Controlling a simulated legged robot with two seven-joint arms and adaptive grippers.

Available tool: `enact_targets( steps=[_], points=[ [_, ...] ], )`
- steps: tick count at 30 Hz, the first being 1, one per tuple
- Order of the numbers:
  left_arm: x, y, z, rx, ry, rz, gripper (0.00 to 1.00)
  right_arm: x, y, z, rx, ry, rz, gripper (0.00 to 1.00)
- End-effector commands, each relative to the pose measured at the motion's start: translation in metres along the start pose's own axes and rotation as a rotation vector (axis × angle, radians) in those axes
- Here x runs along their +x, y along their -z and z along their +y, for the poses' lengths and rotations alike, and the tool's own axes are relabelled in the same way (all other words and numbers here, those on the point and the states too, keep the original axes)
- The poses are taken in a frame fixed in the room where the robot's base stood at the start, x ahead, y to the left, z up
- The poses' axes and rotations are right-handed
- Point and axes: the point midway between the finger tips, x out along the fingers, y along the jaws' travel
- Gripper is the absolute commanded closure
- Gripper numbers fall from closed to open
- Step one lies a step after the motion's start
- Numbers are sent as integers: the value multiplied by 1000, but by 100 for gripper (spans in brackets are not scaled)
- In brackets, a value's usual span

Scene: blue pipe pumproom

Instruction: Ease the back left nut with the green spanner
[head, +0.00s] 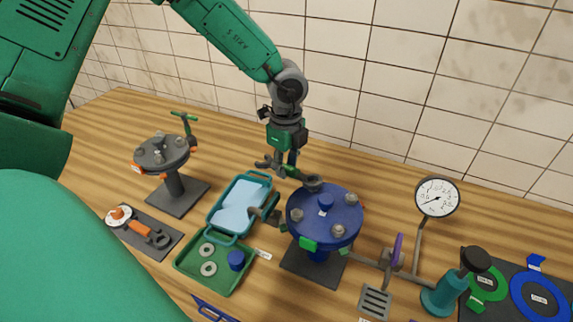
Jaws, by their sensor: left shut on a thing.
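My left gripper (287,158) points down, shut on the green spanner (293,172) behind the blue round flange (326,208). The spanner lies almost level, with one grey end to the left of the gripper. Its other grey end (313,183) is at the flange's back left edge, over the place of the back left nut. That nut is hidden, and I cannot tell whether the spanner is seated on it. Other nuts show on the flange at the back right (351,199), front right (338,231) and front left (297,215). My right gripper is out of view.
A grey flange on a stand (162,152) is at the left. A gauge (437,197) and teal bottle-shaped pump (446,291) stand right. The tiled wall is behind.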

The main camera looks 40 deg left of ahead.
Motion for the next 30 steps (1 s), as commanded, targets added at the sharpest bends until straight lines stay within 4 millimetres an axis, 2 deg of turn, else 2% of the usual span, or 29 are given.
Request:
enact_targets(
  steps=[4,30],
  points=[
    [-2,0,-5,51,1,1,100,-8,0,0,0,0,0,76],
    [3,1,-5,57,1,1,100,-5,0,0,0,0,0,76]
  ],
)
